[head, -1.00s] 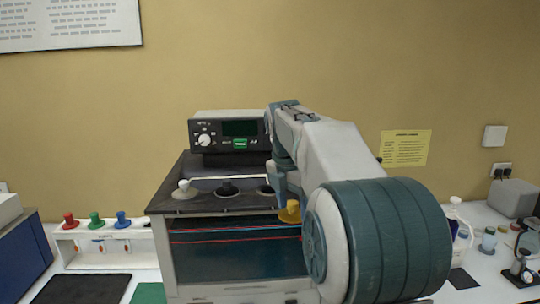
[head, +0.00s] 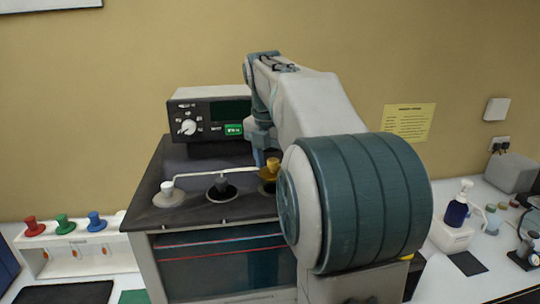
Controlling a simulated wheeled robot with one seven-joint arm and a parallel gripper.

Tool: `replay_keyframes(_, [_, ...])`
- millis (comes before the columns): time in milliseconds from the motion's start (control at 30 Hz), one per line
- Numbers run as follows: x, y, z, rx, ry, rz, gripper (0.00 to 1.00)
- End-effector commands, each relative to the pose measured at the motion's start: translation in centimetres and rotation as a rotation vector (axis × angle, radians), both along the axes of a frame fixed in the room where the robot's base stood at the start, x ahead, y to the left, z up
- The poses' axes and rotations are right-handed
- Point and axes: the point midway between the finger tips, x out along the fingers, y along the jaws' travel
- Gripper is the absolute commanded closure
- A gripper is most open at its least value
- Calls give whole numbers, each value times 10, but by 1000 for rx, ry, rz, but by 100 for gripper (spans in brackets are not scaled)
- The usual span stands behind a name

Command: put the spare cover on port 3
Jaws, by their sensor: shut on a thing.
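The yellow cover (head: 271,170) is at the right end of the bath's dark top, over or at port 3 (head: 266,188). I cannot tell whether it is seated or just above the opening. My gripper (head: 264,148) points down behind my forearm, shut on the yellow cover; its fingertips are mostly hidden. The oil bath (head: 150,215) has a white-knobbed cover (head: 168,190) at the left port. My arm hides the right side of the bath.
A thin pale rod (head: 210,172) runs across the bath top behind the covers. The control box (head: 209,120) stands at the back. A white rack (head: 85,252) with red, green and blue knobs is at left. Bottles stand on the right counter.

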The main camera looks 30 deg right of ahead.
Motion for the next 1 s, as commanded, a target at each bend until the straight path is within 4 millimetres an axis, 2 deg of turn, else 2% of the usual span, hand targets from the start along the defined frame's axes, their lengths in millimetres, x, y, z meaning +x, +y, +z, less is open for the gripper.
replay_keyframes(300, [0, 1, -32, 0, 0, 0, 63])
replay_keyframes(433, [0, 1, -40, -1, 0, 1, 63])
replay_keyframes(533, [0, 2, -29, -1, 0, 2, 63])
replay_keyframes(1000, [1, 2, -28, -1, -1, 3, 63])
